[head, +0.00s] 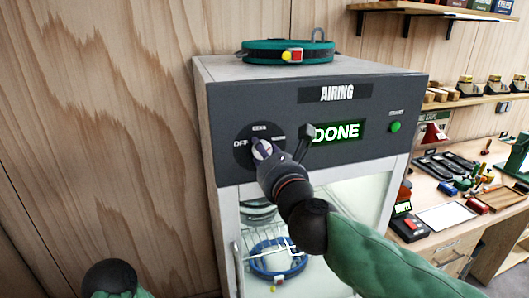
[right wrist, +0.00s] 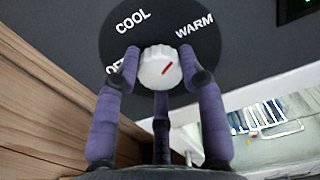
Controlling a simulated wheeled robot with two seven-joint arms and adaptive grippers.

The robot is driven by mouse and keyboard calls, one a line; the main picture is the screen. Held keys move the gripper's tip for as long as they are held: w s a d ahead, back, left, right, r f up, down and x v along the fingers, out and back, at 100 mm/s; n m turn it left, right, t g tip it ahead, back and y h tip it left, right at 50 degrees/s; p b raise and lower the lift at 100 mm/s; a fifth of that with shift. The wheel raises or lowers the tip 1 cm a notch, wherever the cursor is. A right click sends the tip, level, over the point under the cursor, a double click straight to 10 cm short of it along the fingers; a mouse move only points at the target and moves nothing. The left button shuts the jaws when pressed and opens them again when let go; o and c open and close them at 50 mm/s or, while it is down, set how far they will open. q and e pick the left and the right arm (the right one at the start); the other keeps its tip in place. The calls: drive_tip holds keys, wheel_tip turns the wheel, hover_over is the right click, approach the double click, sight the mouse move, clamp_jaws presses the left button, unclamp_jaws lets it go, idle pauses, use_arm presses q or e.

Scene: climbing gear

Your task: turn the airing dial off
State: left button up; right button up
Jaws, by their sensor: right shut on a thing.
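The airing dial is a white knob (right wrist: 158,73) with a red pointer line, on a dark round plate marked OFF, COOL and WARM. In the right wrist view the red line slants up and right, towards WARM. In the head view the knob (head: 262,150) is partly covered by my right gripper (head: 265,158). The purple fingers of my right gripper (right wrist: 160,62) are closed around the knob from its left, right and below. Part of the OFF label is hidden behind a finger.
The AIRING cabinet (head: 230,80) shows a lit DONE display (head: 337,132) and a green start button (head: 395,127). A teal harness belt (head: 288,50) lies on top. A wooden wall stands close on the left.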

drive_tip(key=shift+n+p, duration=6.15)
drive_tip(key=shift+n, duration=7.05)
drive_tip(key=shift+f, duration=0.1)
drive_tip(key=o, duration=1.1)
drive_tip(key=shift+o, duration=0.2)
drive_tip(key=shift+s, duration=0.15)
drive_tip(key=v, duration=1.1)
drive_tip(key=shift+s, duration=0.35)
drive_tip(key=shift+d, duration=0.15)
